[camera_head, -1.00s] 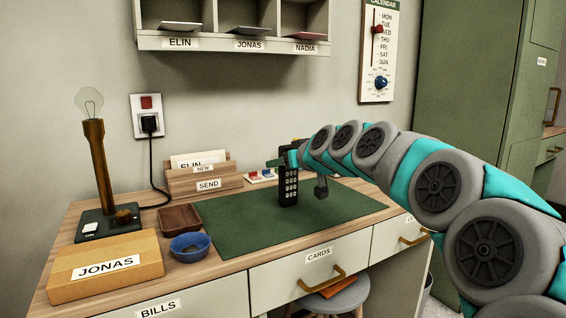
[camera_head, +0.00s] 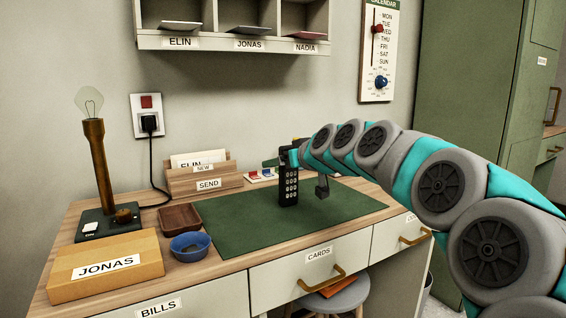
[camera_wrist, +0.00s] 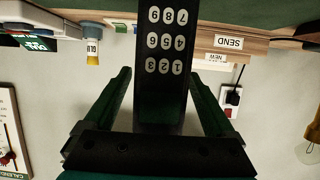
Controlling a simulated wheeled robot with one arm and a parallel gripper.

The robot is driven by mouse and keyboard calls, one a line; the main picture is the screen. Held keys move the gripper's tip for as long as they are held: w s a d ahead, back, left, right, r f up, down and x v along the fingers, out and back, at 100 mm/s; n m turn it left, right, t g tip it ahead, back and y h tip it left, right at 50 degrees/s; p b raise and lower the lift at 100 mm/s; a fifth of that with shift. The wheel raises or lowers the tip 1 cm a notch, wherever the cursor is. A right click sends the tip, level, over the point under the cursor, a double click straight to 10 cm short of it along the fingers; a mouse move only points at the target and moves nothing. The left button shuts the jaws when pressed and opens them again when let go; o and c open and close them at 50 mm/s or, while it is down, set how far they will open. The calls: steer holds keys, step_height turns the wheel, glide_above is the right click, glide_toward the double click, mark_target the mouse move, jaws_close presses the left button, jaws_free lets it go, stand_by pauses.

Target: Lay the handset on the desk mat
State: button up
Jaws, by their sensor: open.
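The handset (camera_head: 289,186) is a black bar with pale number keys. It stands upright, and its lower end appears to rest on the green desk mat (camera_head: 240,225), near the mat's back edge. My gripper (camera_head: 283,162) is at the handset's upper end in the head view. In the wrist view, which is upside down, my open gripper (camera_wrist: 161,80) has a green finger on each side of the handset (camera_wrist: 163,45), with gaps visible on both sides. The handset's top end is partly hidden by my gripper in the head view.
Left of the mat are a brown tray (camera_head: 181,218), a blue bowl (camera_head: 190,247), a JONAS box (camera_head: 105,268) and a bulb lamp (camera_head: 95,170). A wooden letter holder (camera_head: 198,182) stands behind. The mat's front and left areas are clear.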

steer(key=v, duration=1.1)
steer(key=shift+s+d+r+b, duration=0.15)
steer(key=shift+s+d+b, duration=0.1)
steer(key=shift+b, duration=0.2)
